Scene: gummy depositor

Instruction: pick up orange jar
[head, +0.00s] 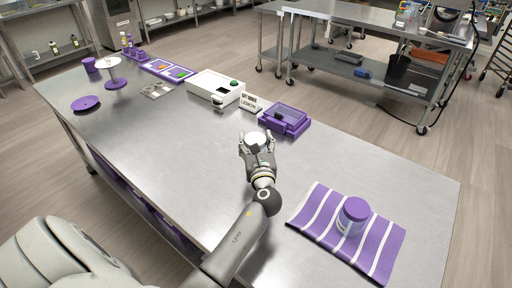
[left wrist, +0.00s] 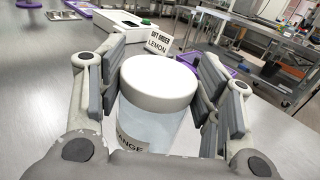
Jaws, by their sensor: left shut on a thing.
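The orange jar (left wrist: 152,105) is a clear-sided jar with a wide white lid and a label whose visible letters read "ANGE". My left gripper (left wrist: 160,100) is shut on it, with a grey finger pad on each side. In the head view, my left gripper (head: 257,143) is over the middle of the steel table, with the white lid of the jar (head: 256,137) between its fingers. The jar looks upright. I cannot tell whether its base touches the table. My right gripper is not in view.
The steel table (head: 180,150) carries a "LEMON" sign (head: 249,103), a purple tray (head: 284,119) and a white machine (head: 215,88) beyond the gripper. A purple-lidded jar (head: 354,210) stands on a striped purple towel (head: 315,216) at right. The table's left middle is clear.

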